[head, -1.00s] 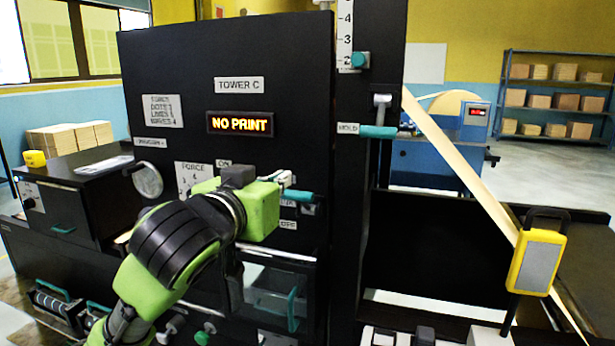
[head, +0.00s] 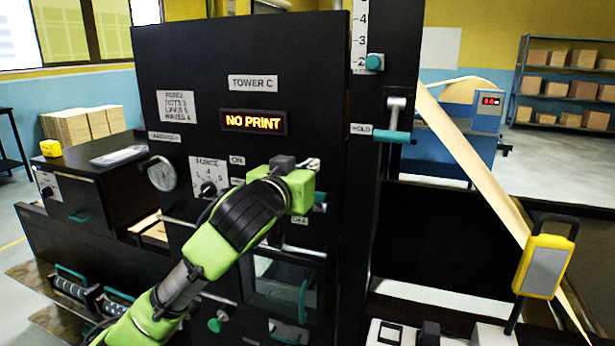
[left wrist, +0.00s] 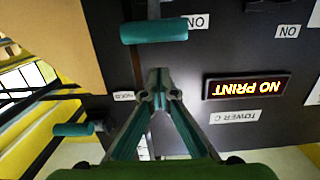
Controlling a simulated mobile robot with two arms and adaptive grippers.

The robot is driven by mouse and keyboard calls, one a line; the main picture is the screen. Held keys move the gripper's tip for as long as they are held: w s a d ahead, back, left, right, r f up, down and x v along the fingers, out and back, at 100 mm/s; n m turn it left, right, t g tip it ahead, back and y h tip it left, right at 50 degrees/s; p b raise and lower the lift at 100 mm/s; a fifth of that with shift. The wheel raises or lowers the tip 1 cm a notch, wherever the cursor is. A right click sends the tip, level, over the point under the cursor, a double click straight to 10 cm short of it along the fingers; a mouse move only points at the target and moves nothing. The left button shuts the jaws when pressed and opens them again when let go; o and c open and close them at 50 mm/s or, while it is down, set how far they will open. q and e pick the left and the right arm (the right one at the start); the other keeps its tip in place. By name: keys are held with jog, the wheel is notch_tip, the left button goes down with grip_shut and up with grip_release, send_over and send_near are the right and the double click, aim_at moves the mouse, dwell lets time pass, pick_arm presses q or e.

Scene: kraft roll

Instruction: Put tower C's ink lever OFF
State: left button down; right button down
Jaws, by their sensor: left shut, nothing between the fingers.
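Tower C (head: 340,85) is a black upright panel with a lit NO PRINT display (head: 253,122). A teal lever handle (head: 320,198) beside the ON and OFF labels shows partly behind my left gripper in the head view. What looks like the same handle (left wrist: 153,28) lies across the top of the upside-down left wrist view, near an ON label (left wrist: 197,21). My left gripper (head: 312,163) is in front of the panel, its tips above that handle in the head view. In the wrist view its fingers (left wrist: 157,85) are shut, empty and apart from the handle. My right gripper is not in view.
The HOLD lever (head: 391,137) with a teal handle sticks out to the right of the panel. A force dial (head: 208,188) and a round knob (head: 162,174) are on the left. A glass-fronted drawer (head: 275,280) is below. A paper web (head: 470,165) slants down at right.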

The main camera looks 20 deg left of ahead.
pick_arm(q)
jog(key=f, duration=0.1)
jog(key=s+f, duration=0.1)
jog(key=f+p, duration=0.1)
jog(key=shift+s+f, duration=0.3)
jog(key=shift+f, duration=0.05)
